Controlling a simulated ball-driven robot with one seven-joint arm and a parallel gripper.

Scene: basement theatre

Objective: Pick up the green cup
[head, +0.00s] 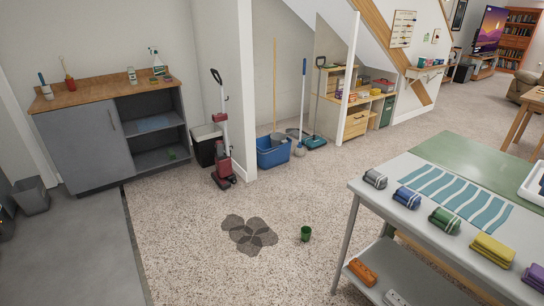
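A small green cup (305,234) stands on the speckled carpet floor near the middle of the head view. It looks upright and open at the top, with nothing touching it. It is just right of a dark wet-looking stain on the carpet. My gripper is not in view.
A white table (395,168) with rolled towels stands close to the right of the cup, with a lower shelf (408,275). A dark stain (248,234) lies left of the cup. A red vacuum (222,140), blue bucket (272,155) and grey cabinet (85,148) stand behind. Carpet in front is clear.

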